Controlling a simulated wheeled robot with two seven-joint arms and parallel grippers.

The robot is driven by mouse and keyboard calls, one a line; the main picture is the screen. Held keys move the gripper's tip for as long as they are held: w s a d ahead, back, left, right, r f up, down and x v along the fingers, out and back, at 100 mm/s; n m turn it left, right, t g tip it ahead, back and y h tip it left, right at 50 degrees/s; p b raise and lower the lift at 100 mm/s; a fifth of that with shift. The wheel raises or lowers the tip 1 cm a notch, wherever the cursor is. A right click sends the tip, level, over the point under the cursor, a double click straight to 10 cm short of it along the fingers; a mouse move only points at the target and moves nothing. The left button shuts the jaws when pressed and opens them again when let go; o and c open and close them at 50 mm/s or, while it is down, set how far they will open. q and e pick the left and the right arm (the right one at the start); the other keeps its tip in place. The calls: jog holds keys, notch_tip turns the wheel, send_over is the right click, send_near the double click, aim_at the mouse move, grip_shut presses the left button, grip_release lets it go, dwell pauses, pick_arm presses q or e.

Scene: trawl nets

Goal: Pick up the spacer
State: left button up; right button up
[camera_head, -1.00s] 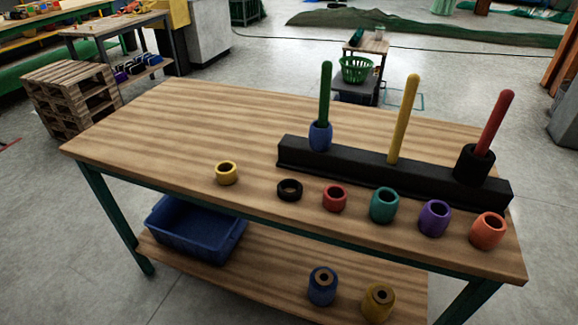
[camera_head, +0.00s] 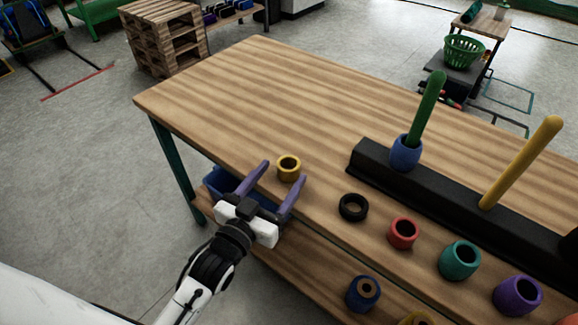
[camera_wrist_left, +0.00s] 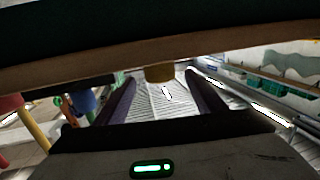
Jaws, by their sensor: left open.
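A short yellow ring-shaped spacer (camera_head: 289,174) stands on the wooden table (camera_head: 230,95) near its front edge. My left gripper (camera_head: 281,174) is open, with its purple fingers pointing at the yellow spacer from the front edge. The fingertips lie to either side of its near part; I cannot tell whether they touch it. In the left wrist view the yellow spacer (camera_wrist_left: 160,73) shows ahead, between the two fingers. A black ring (camera_head: 353,207), a red ring (camera_head: 402,233), a teal ring (camera_head: 459,260) and a purple ring (camera_head: 517,296) stand in a row to the right. My right gripper is out of view.
A black base (camera_head: 440,193) carries a green peg (camera_head: 428,107) with a blue ring (camera_head: 405,153) and a bare yellow peg (camera_head: 522,161). A blue bin (camera_head: 218,181) and more rings stand on the lower shelf. The table's left part is clear.

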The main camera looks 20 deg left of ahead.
aim_at(283, 173)
pick_arm(q)
jog(key=w, duration=0.4)
jog(key=shift+w+d+f, duration=0.3)
jog(key=shift+w+d, duration=0.05)
jog(key=shift+w, duration=0.05)
jog(key=c, duration=1.1)
jog(key=shift+c, duration=0.2)
notch_tip(283, 173, up, 10)
jog(key=p, duration=0.1)
jog(key=shift+p, duration=0.3)
